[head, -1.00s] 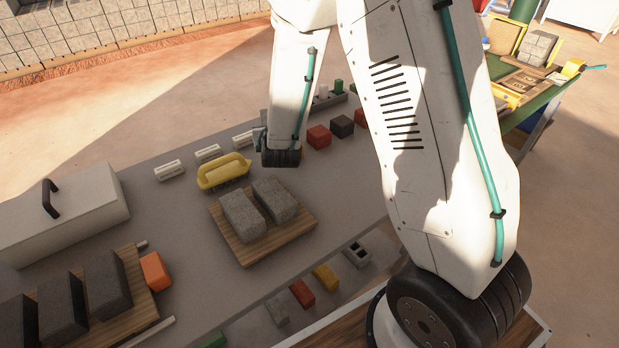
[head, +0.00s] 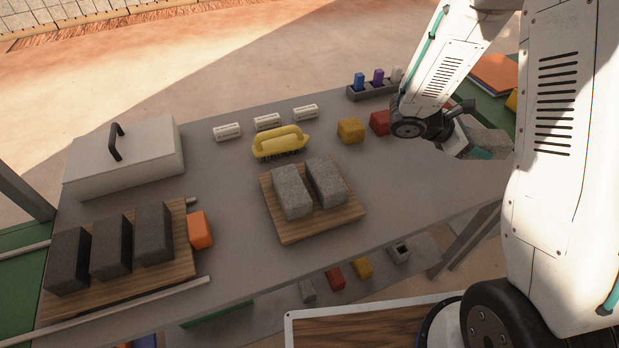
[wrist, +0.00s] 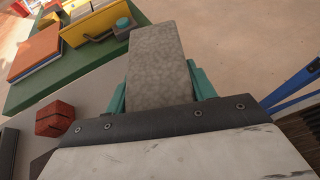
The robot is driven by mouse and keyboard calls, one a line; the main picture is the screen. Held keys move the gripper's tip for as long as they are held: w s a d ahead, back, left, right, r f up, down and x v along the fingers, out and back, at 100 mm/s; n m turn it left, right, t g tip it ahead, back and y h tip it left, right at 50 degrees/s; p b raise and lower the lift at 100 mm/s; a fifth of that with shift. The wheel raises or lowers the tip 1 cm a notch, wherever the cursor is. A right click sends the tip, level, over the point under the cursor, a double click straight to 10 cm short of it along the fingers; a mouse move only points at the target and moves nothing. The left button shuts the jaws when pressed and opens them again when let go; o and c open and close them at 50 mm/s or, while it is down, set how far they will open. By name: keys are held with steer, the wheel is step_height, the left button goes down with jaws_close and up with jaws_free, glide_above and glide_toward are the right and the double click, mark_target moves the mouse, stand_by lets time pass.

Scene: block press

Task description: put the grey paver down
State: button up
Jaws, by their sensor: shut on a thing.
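My gripper (wrist: 160,88) is shut on a grey paver (wrist: 160,62), whose long body sticks out ahead between the teal fingers in the wrist view. In the head view the held paver (head: 490,140) shows at the right, partly hidden by my arm and the gripper (head: 478,153). It is held near the right end of the grey table (head: 400,190). Whether it touches anything below cannot be told. Two more grey pavers (head: 292,192) (head: 326,180) lie side by side on a wooden board (head: 320,222) at mid-table.
A yellow brush (head: 280,143) lies behind the board. Yellow (head: 350,130) and red (head: 379,122) blocks stand near the far edge. Dark blocks (head: 110,247) sit on another board at left. A green table (wrist: 75,75) with a yellow box (wrist: 95,22) stands beyond.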

steer(key=s+f+m+g+y, duration=0.1)
steer(key=s+m+g+y, duration=0.3)
steer(key=s+m+g, duration=0.55)
steer(key=s+a+m+g+y, duration=0.3)
steer(key=s+a+m+y, duration=0.5)
steer(key=a+y, duration=0.2)
step_height(320, 180, up, 4)
steer(key=m+t+y, duration=1)
steer(key=m+y, duration=0.3)
steer(key=m, duration=0.1)
glide_above(315, 178)
steer(key=d, duration=0.2)
steer(key=shift+s+a+r, duration=0.15)
steer(key=shift+s+a, duration=0.05)
steer(key=shift+s, duration=0.1)
steer(key=shift+w+a, duration=0.2)
steer(key=shift+a, duration=0.5)
steer(key=shift+a+f, duration=0.2)
steer(key=shift+f, duration=1.65)
steer(key=shift+w+f, duration=0.1)
steer(key=shift+f, duration=0.35)
